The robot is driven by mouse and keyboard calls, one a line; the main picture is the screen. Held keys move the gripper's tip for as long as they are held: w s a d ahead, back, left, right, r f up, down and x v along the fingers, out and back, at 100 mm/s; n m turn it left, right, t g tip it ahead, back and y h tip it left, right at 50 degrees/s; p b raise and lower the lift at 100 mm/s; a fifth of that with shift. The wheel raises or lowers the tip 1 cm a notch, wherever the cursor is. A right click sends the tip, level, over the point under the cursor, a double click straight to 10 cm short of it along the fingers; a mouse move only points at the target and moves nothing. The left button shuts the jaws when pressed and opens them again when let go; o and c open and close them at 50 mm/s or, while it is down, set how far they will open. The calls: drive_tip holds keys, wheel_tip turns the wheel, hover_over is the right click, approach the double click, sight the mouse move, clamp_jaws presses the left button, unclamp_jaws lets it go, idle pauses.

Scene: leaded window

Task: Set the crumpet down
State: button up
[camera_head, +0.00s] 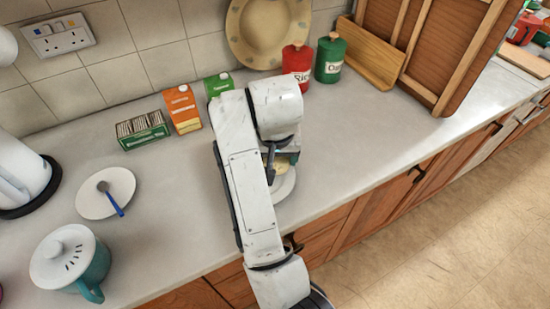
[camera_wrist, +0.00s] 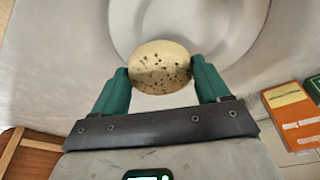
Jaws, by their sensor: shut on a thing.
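The crumpet (camera_wrist: 160,67) is a round, pale, holed disc in the wrist view. My gripper (camera_wrist: 160,82) has its two teal fingers closed on the crumpet's sides. A white plate (camera_wrist: 225,40) lies beyond and beneath the crumpet in the wrist view. I cannot tell whether the crumpet touches the plate. In the head view, my arm hides most of the gripper; a sliver of the crumpet (camera_head: 282,168) shows over the white plate (camera_head: 285,187) near the counter's front edge.
A plate with a blue-handled spoon (camera_head: 106,193), a teal-and-white pot (camera_head: 72,260) and a kettle (camera_head: 20,175) stand left. Cartons (camera_head: 182,108), a tea box (camera_head: 142,131) and red (camera_head: 297,64) and green (camera_head: 329,58) canisters line the wall. The counter right of my arm (camera_head: 400,125) is clear.

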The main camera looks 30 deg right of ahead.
drive_tip(key=shift+f, duration=0.25)
drive_tip(key=shift+f, duration=0.25)
drive_tip(key=o, duration=1)
drive_tip(key=shift+r, duration=0.1)
drive_tip(key=shift+r, duration=0.35)
drive_tip(key=shift+p+v, duration=2.5)
drive_tip(key=shift+v, duration=3.55)
drive_tip(key=shift+s+d, duration=0.1)
